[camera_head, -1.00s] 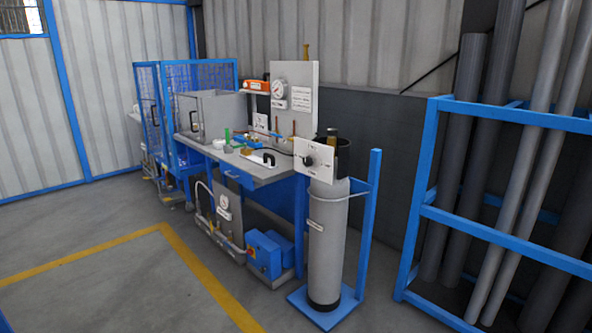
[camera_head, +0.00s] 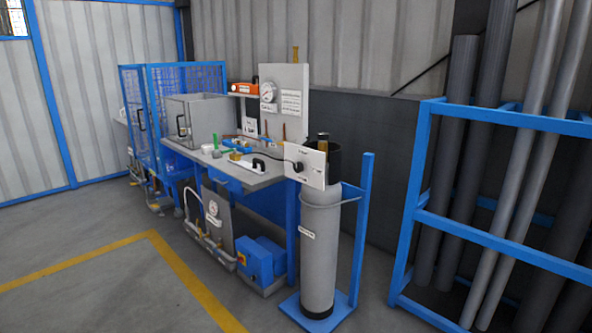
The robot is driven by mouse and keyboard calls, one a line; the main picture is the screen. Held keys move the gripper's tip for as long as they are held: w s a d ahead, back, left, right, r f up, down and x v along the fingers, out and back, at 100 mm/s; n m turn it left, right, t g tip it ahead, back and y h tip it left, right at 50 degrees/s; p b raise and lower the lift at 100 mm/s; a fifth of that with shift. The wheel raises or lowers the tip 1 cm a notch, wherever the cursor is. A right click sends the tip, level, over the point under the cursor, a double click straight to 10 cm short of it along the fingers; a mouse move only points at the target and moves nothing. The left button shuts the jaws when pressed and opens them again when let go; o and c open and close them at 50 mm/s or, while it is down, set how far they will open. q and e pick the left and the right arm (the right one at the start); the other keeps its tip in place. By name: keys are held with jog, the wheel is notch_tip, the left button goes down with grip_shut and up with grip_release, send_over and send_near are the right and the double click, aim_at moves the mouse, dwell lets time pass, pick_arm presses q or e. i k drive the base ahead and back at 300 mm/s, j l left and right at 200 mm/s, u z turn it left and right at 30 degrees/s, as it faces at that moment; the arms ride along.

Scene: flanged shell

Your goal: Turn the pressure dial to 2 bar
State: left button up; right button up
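A white panel (camera_head: 318,170) with a small black dial knob (camera_head: 299,167) is fixed at the top of the grey gas cylinder (camera_head: 319,245), right of the bench. The markings around the knob are too small to read. A round white gauge (camera_head: 267,92) sits on the upright board (camera_head: 292,78) behind the bench. Another round gauge (camera_head: 213,208) is on a grey plate below the bench. Neither of my grippers is in view.
The cylinder stands on a blue base with a blue post (camera_head: 360,230). The bench (camera_head: 262,182) carries several small items. A blue rack (camera_head: 500,240) holding grey pipes stands at the right. The floor (camera_head: 90,285) at the front left is clear, with yellow lines.

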aim_at(298, 166)
jog(key=i+j+z, duration=0.1)
jog(key=i+j, duration=0.25)
jog(key=i+j+z, duration=0.15)
jog(key=i+j, duration=0.15)
jog(key=i+j+z, duration=0.1)
jog(key=i+j, duration=0.2)
jog(key=j, duration=0.25)
jog(key=i+j+z, duration=0.1)
jog(key=i+j, duration=0.2)
jog(key=j, duration=0.15)
jog(key=i+j+z, duration=0.1)
jog(key=i+j, duration=0.15)
jog(key=j, duration=0.25)
jog(key=i+j+z, duration=0.15)
jog(key=i+j, duration=0.15)
jog(key=j, duration=0.2)
jog(key=i+j+z, duration=0.1)
jog(key=j, duration=0.4)
jog(key=i+j+z, duration=0.1)
jog(key=i+j, duration=0.2)
jog(key=j, duration=0.25)
